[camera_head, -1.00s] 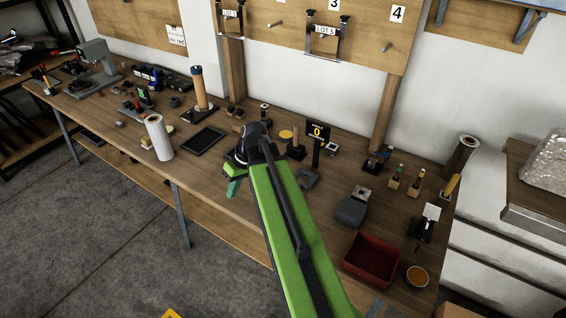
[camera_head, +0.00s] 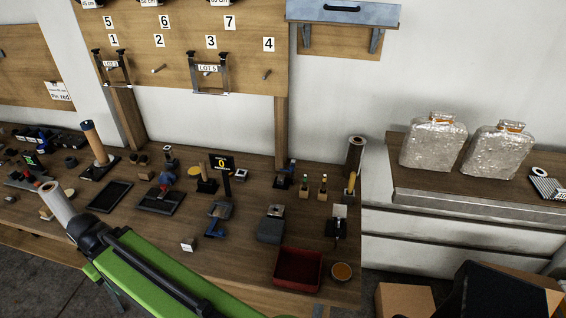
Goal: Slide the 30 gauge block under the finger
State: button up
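My green arm crosses the lower left, and its dark wrist (camera_head: 88,235) is in front of the bench's left front part. My gripper's fingers are hidden behind the wrist, so its opening does not show. A small pale block (camera_head: 188,245) with a dark mark stands near the bench's front edge, right of my wrist; I cannot read the mark or tell whether it is the 30 gauge block. A black display (camera_head: 221,163) reading 0 stands on a post farther back. A grey and blue device (camera_head: 216,218) sits in front of it. The finger is too small to make out.
A red bin (camera_head: 298,268) and an orange-filled round dish (camera_head: 342,271) stand at the bench's right front. A grey box (camera_head: 271,230) is behind the bin. Bare bench top lies around the pale block.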

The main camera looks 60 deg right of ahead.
aim_at(281, 182)
jog(key=z, duration=0.25)
jog(key=k, duration=0.4)
jog(key=u, duration=1.4)
jog(key=i, duration=1.95)
jog(key=z, duration=0.15)
jog(key=k, duration=0.1)
jog(key=z, duration=2.75)
jog(key=i, duration=0.95)
jog(key=z, duration=0.05)
